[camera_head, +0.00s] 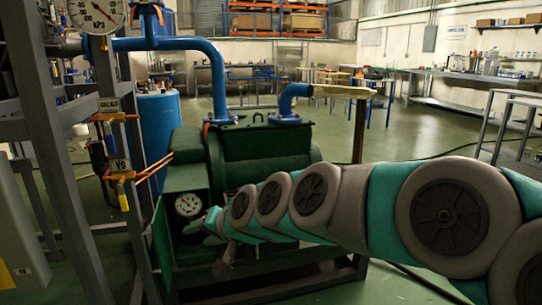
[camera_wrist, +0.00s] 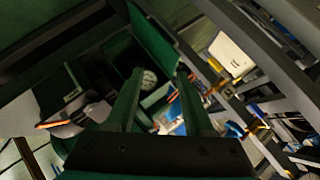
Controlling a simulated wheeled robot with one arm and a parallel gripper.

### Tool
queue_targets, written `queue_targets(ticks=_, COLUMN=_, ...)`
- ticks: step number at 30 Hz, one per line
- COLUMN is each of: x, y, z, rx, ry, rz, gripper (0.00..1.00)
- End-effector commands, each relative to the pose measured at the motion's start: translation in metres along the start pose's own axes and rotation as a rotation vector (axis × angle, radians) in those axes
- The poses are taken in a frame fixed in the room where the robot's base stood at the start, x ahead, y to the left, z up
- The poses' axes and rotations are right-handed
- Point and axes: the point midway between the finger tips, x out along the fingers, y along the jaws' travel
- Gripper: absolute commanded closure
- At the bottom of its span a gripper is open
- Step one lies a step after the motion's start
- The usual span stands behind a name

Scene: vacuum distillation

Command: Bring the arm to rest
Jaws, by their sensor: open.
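My arm reaches in from the right in the head view, stretched low across the front of a green pump (camera_head: 262,145). My gripper (camera_head: 213,225) is at the far end of the arm, close to the pump's round dial gauge (camera_head: 189,204). In the wrist view the two green fingers of my gripper (camera_wrist: 158,76) stand apart with nothing held between them. The dial (camera_wrist: 150,78) shows in the gap beyond them, in a dark green recess. I cannot tell whether the fingers touch the pump.
A grey steel frame (camera_head: 60,150) with a pressure gauge (camera_head: 97,14) and tagged valves stands at the left. Blue pipes (camera_head: 215,75) rise from the pump. A blue tank (camera_head: 160,125) stands behind. A metal rail (camera_head: 505,125) is at the right; green floor is open between.

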Motion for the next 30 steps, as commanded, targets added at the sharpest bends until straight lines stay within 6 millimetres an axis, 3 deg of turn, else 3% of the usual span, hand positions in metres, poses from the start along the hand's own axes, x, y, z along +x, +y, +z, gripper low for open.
queue_targets(ticks=3, x=-0.044, y=0.056, z=0.041, rx=-0.084, ry=-0.129, rz=0.152, gripper=0.47)
queue_targets(ticks=9, x=-0.120, y=0.147, z=0.113, rx=-0.134, ry=-0.353, rz=0.399, gripper=0.47)
queue_targets(ticks=15, x=-0.207, y=0.215, z=0.183, rx=-0.088, ry=-0.563, rz=0.616, gripper=0.47)
queue_targets(ticks=21, x=-0.264, y=0.244, z=0.231, rx=-0.015, ry=-0.703, rz=0.734, gripper=0.47)
queue_targets(ticks=24, x=-0.276, y=0.249, z=0.240, rx=-0.001, ry=-0.728, rz=0.755, gripper=0.47)
queue_targets(ticks=30, x=-0.278, y=0.250, z=0.242, rx=0.003, ry=-0.736, rz=0.760, gripper=0.47)
